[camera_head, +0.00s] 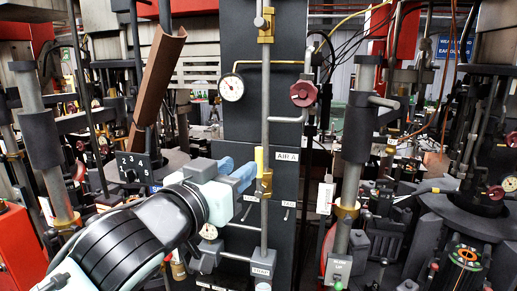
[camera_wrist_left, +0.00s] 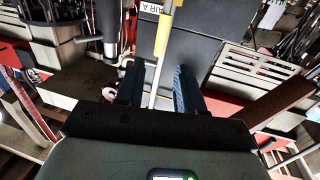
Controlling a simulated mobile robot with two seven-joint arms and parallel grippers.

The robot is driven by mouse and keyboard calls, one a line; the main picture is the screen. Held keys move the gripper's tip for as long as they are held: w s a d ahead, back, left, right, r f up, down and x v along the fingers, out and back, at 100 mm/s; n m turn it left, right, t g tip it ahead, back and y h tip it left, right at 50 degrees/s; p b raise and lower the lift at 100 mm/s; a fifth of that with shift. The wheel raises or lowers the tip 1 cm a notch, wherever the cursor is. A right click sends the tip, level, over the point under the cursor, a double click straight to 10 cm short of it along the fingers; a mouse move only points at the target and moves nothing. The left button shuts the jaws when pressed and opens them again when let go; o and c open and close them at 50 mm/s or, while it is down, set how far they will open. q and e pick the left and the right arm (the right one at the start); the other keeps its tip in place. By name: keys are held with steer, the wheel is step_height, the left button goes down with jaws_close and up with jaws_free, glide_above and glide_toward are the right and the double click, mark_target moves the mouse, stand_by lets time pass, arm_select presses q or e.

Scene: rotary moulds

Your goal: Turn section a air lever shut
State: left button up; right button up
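The section A air lever (camera_head: 259,158) has a yellow handle that points up along the vertical pipe, left of the AIR A label (camera_head: 287,156). My left gripper (camera_head: 244,172) has blue fingers and is just left of the handle in the head view. In the left wrist view, the gripper (camera_wrist_left: 158,68) is open, with the yellow handle (camera_wrist_left: 162,38) between and beyond its two fingertips. The pipe shows in the gap between the fingers. I cannot tell whether either finger touches the handle. My right gripper is not in view.
A dark column (camera_head: 245,125) stands behind the vertical pipe (camera_head: 265,100). A gauge (camera_head: 231,87) and a dark red knob (camera_head: 303,93) are higher up. A numbered box (camera_head: 133,167) and a thick metal post (camera_head: 356,150) stand on either side.

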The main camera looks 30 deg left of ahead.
mark_target(257, 156)
arm_select(q)
steer(key=w+p, duration=0.2)
steer(key=w, duration=0.7)
steer(key=shift+w+a+f, duration=0.1)
steer(key=shift+w+a, duration=0.05)
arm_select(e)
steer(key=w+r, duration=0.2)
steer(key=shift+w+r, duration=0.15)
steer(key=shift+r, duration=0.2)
arm_select(q)
jaws_close()
